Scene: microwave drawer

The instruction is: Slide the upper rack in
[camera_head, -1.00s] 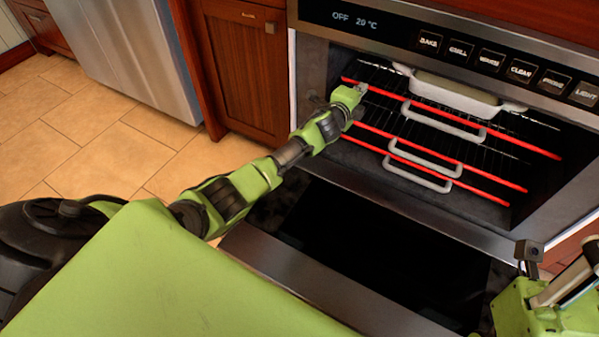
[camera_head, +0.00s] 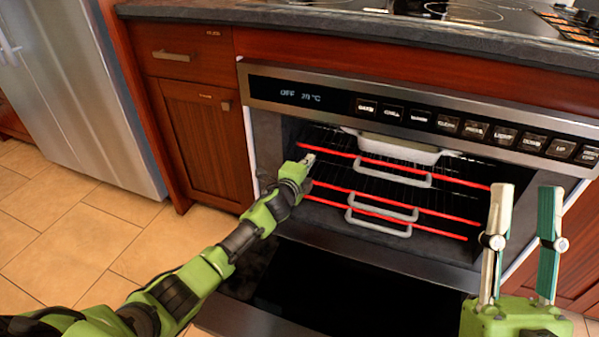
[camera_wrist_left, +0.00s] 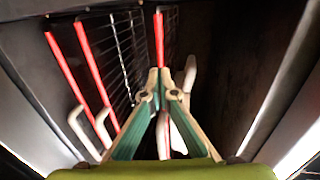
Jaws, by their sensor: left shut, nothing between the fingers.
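The upper rack has a red front bar (camera_head: 455,179) and a grey loop handle (camera_head: 400,178). It is inside the open oven, above two lower racks. A white baking dish (camera_head: 400,147) sits on it. My left gripper (camera_head: 308,159) is at the left end of the red bar. In the left wrist view my left gripper (camera_wrist_left: 160,72) is shut and empty, its tips overlapping the upper rack's bar (camera_wrist_left: 158,38); I cannot tell whether they touch. My right gripper (camera_head: 525,205) is open and empty at the right, in front of the oven.
Two lower racks have red bars (camera_head: 440,212) and (camera_head: 345,205), with grey handles close together. The oven door (camera_head: 350,295) is folded down in front. A cooktop (camera_head: 440,12) is above, a cabinet (camera_head: 205,140) and steel appliance (camera_head: 85,100) are left. Tiled floor is bare at left.

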